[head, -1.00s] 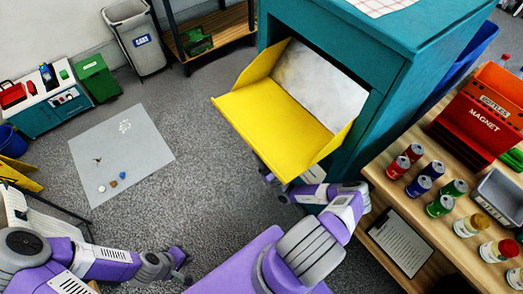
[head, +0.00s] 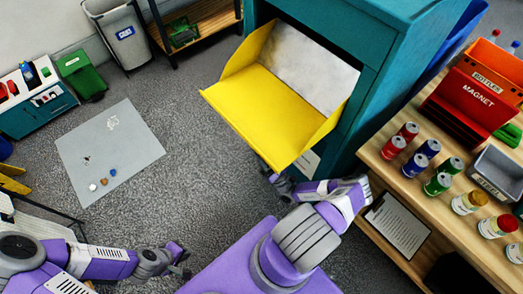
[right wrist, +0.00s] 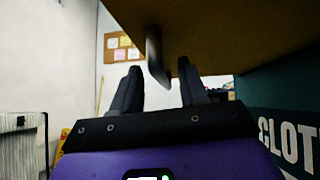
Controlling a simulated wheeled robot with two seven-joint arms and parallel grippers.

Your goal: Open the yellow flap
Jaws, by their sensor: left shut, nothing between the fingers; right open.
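The yellow flap (head: 265,105) is hinged to the teal bin cabinet (head: 405,40). It stands open, tilted out and down, with raised side walls and a grey-white opening behind it. My right gripper (head: 280,183) is below the flap's front edge, partly hidden by it. In the right wrist view the right gripper (right wrist: 158,75) has its fingers apart, under the flap's underside (right wrist: 215,25). A dark handle (right wrist: 155,55) hangs down from there, between or just beyond the fingertips. My left gripper (head: 182,262) is shut and empty, low over the floor.
A wooden table (head: 420,192) at the right holds several cans, jars, a red magnet bin (head: 475,95), a grey tray (head: 497,170) and, lower down, a clipboard (head: 397,225). A grey mat (head: 110,150) lies on the left floor.

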